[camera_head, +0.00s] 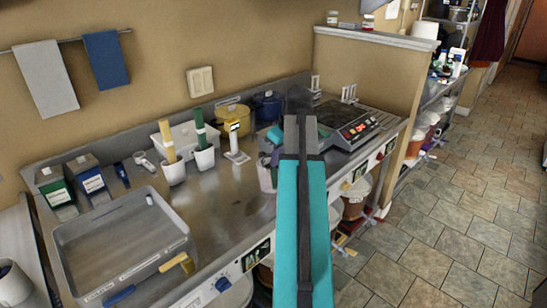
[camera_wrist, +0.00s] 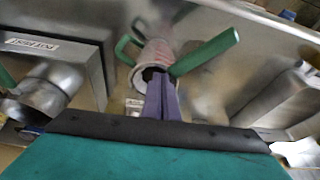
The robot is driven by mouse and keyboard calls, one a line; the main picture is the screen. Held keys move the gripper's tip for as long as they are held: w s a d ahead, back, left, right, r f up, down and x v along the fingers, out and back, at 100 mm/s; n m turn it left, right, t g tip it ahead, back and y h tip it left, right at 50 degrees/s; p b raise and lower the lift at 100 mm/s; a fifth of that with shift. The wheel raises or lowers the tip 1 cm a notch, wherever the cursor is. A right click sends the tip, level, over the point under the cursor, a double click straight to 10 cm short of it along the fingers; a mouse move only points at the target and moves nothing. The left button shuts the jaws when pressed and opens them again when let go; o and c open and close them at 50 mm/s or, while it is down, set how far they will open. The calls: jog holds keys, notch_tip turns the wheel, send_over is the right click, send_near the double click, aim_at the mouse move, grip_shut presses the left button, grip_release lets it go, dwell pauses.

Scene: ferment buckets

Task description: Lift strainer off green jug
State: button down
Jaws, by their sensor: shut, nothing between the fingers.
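In the wrist view, a pale pinkish jug (camera_wrist: 154,52) has a green handle (camera_wrist: 124,48) on its left. The strainer's long green handle (camera_wrist: 205,53) slants up to the right from beside the jug's mouth; its bowl is mostly hidden by my fingers, so I cannot tell how it sits. My gripper (camera_wrist: 156,78) is shut and empty, its purple-grey fingertips overlapping the jug's near edge. In the head view, my gripper (camera_head: 275,162) points down above the pale jug (camera_head: 266,180), which is partly behind my teal arm. I cannot tell whether the fingers touch anything.
In the head view, a large grey tray (camera_head: 120,240) fills the left counter. White cups with brushes (camera_head: 203,158), a yellow pot (camera_head: 233,116) and a black cooktop (camera_head: 350,125) stand behind and right. In the wrist view, a metal pot (camera_wrist: 50,92) stands left.

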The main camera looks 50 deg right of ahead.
jog(key=shift+s+p, duration=0.5)
jog(key=shift+s, duration=1.6)
jog(key=shift+r, duration=0.1)
jog(key=p+v, duration=0.7)
jog(key=v, duration=0.2)
jog(key=shift+s+r, duration=0.25)
jog(key=shift+r, duration=0.1)
